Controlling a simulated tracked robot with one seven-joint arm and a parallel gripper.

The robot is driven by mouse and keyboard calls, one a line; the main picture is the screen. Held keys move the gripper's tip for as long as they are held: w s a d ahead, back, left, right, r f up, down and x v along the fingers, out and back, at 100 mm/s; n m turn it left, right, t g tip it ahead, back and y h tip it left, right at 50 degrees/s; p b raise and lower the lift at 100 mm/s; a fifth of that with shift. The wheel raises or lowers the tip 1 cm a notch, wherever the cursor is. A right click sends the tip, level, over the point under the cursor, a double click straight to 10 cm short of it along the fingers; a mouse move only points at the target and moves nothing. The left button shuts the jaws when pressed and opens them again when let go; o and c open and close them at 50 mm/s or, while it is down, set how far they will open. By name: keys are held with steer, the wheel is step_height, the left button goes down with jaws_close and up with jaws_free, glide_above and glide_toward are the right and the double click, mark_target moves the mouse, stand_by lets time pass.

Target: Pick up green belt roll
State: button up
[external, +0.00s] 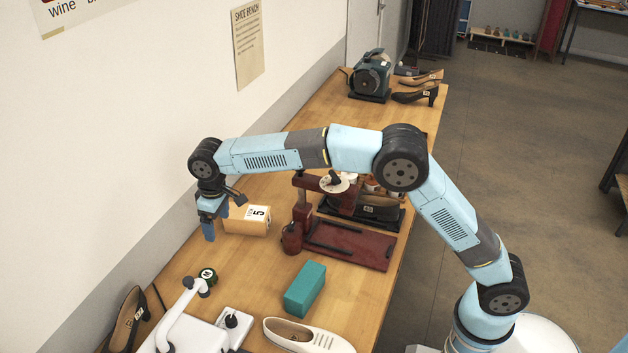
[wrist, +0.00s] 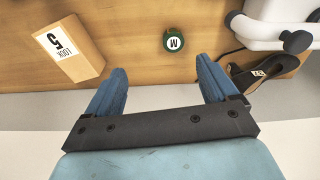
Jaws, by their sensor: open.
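The green belt roll (external: 208,277) is a small round dark-green piece with a white label marked M.
A cardboard box (external: 247,220) marked 5 stands close beside my gripper. The white machine (external: 185,318), a teal block (external: 305,288), a cream shoe (external: 305,337) and a dark-red press (external: 345,243) surround the roll. Bare wood lies between box and roll.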

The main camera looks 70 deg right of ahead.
glide_above(207, 274)
step_height(207, 274, down, 7)
steer(key=shift+g, duration=0.4)
step_height(207, 274, down, 15)
steer(key=shift+r, duration=0.15)
steer(key=c, duration=1.2)
steer(key=shift+r, duration=0.1)
